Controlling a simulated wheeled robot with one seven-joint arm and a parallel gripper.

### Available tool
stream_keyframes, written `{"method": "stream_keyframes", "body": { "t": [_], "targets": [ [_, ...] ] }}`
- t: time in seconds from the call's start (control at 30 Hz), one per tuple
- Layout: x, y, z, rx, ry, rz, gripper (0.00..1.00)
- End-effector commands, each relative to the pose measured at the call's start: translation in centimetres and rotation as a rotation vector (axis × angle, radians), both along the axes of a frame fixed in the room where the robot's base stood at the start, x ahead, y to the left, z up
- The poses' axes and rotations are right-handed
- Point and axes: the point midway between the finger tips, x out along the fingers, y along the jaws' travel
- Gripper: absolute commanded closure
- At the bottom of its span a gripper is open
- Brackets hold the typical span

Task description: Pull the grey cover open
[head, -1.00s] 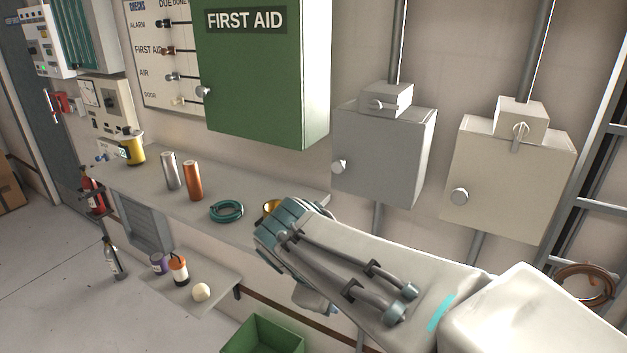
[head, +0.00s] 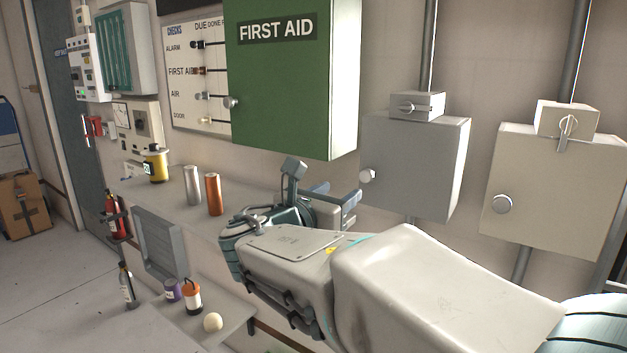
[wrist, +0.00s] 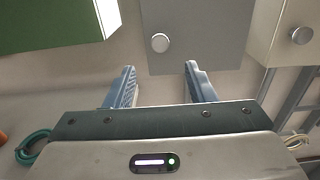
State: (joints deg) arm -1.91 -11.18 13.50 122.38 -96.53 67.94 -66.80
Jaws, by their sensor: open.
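The grey cover is the front of a grey wall box (head: 408,165), with a round silver knob (head: 367,176) near its left edge and a small switch box (head: 417,106) on top. In the wrist view the grey cover (wrist: 205,40) is ahead, its knob (wrist: 160,42) above the gap between my fingers. My gripper (head: 350,196) is open and empty, just below and left of the grey box in the head view. In the wrist view my gripper (wrist: 158,75) has both fingers apart, short of the knob. The cover looks shut.
A green first aid cabinet (head: 290,85) hangs left of the grey box. A beige box (head: 553,190) with its own knob hangs to the right. Below, a shelf holds a silver cylinder (head: 193,186), a copper cylinder (head: 214,194) and a yellow canister (head: 155,164).

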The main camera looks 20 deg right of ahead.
Motion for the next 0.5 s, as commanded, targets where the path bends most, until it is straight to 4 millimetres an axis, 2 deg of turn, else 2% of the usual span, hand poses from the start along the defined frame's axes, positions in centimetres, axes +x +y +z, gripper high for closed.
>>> {"method": "stream_keyframes", "body": {
  "t": [0.2,0.5],
  "targets": [
    [3.0,-4.0,-0.1,0.001,0.002,-0.004,0.50],
    [5.9,-7.6,-0.1,0.003,0.001,-0.002,0.50]
  ]
}}
